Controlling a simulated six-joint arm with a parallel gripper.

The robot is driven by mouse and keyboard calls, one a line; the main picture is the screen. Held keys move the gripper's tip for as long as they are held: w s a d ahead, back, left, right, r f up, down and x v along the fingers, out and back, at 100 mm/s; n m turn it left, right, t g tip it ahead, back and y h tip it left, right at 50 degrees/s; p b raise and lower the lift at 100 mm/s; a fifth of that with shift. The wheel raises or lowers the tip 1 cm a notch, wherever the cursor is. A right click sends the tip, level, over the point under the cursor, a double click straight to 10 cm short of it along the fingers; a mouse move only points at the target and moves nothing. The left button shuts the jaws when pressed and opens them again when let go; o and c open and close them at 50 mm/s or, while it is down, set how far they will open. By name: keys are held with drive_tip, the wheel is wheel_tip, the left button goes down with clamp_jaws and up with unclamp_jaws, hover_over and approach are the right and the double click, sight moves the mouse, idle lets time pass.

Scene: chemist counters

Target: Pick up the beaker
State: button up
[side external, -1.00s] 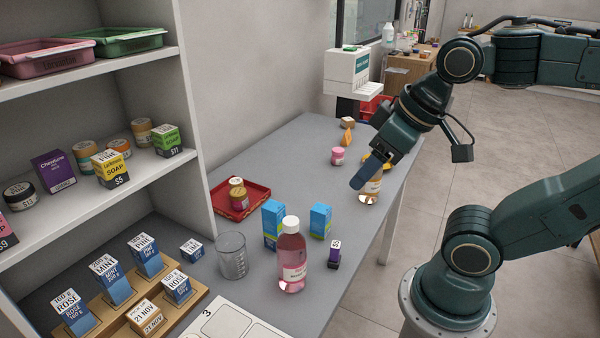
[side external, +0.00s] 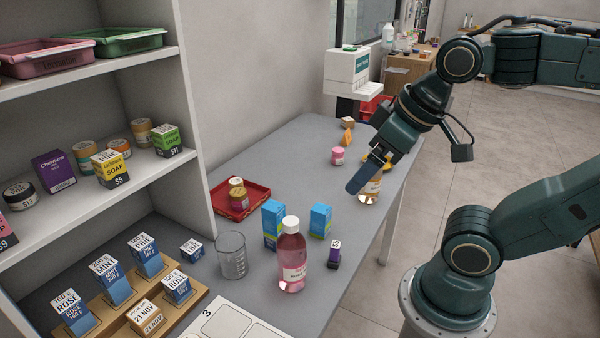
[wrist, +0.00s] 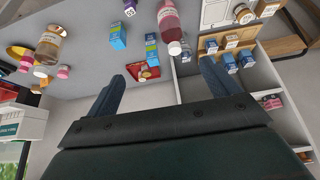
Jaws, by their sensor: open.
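The beaker (side external: 232,256) is clear glass with graduation marks. It stands upright and looks empty on the grey counter, left of a pink bottle (side external: 292,255) in the side view. In the wrist view I cannot make it out clearly. My gripper (side external: 361,182) is open and empty above the far right part of the counter, well apart from the beaker. Its two blue-grey fingers are spread in the wrist view (wrist: 162,82).
Blue boxes (side external: 320,221) and a small purple box (side external: 335,254) stand near the pink bottle. A red tray (side external: 258,205) holds jars behind the beaker. A wooden rack (side external: 190,307) of boxes and the shelf unit (side external: 196,120) lie left. An amber bottle (side external: 369,191) stands near my gripper.

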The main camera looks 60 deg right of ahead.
drive_tip(key=m+g, duration=0.5)
drive_tip(key=m, duration=1.3)
hover_over(230, 243)
drive_tip(key=s+a, duration=0.3)
wheel_tip(230, 243, down, 16)
drive_tip(key=f, duration=0.1)
drive_tip(key=shift+w+d+r, duration=0.15)
drive_tip(key=shift+d+r, duration=0.1)
drive_tip(key=shift+f, duration=0.1)
wheel_tip(230, 243, down, 8)
drive_tip(key=shift+f, duration=0.2)
